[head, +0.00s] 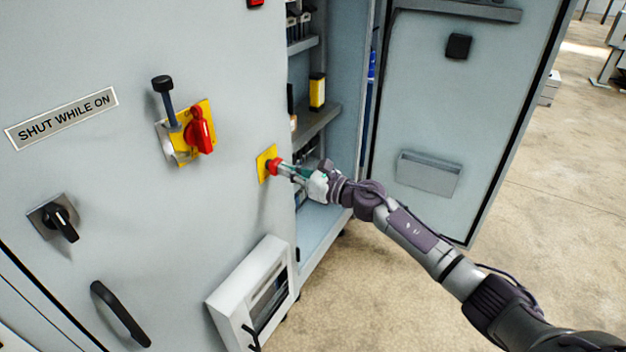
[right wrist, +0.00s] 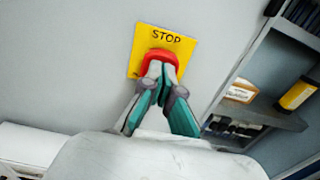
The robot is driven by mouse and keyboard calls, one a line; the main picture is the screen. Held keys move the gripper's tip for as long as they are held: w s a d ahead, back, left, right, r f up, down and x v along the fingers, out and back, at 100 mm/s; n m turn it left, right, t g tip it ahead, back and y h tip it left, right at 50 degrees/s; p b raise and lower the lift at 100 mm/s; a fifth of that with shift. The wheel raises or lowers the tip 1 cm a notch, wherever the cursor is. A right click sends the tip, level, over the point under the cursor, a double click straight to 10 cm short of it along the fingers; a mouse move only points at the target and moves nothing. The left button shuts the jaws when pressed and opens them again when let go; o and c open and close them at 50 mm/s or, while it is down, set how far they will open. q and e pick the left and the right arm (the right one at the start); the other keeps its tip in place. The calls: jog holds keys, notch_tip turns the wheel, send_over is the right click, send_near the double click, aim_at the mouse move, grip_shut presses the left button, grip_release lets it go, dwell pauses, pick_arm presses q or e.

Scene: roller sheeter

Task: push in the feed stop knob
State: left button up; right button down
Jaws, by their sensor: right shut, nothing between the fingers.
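The feed stop knob (head: 273,166) is a red round knob on a yellow plate (head: 264,164) on the grey cabinet front. In the right wrist view the red knob (right wrist: 157,56) sits on the yellow plate (right wrist: 184,50), which reads STOP. My right gripper (head: 281,169) is shut and empty, with its fingertips at the knob's face. In the right wrist view the closed fingertips (right wrist: 160,68) overlap the knob's lower middle and look in contact with it. How far in the knob sits cannot be told. My left gripper is not in view.
A red rotary switch (head: 200,131) on a yellow plate and a black-topped lever (head: 164,95) are up and left of the knob. A white box (head: 236,297) juts out below. The cabinet door (head: 455,110) stands open at right, showing shelves (head: 316,125).

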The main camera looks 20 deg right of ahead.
jog(key=v, duration=1.2)
jog(key=shift+f, duration=0.15)
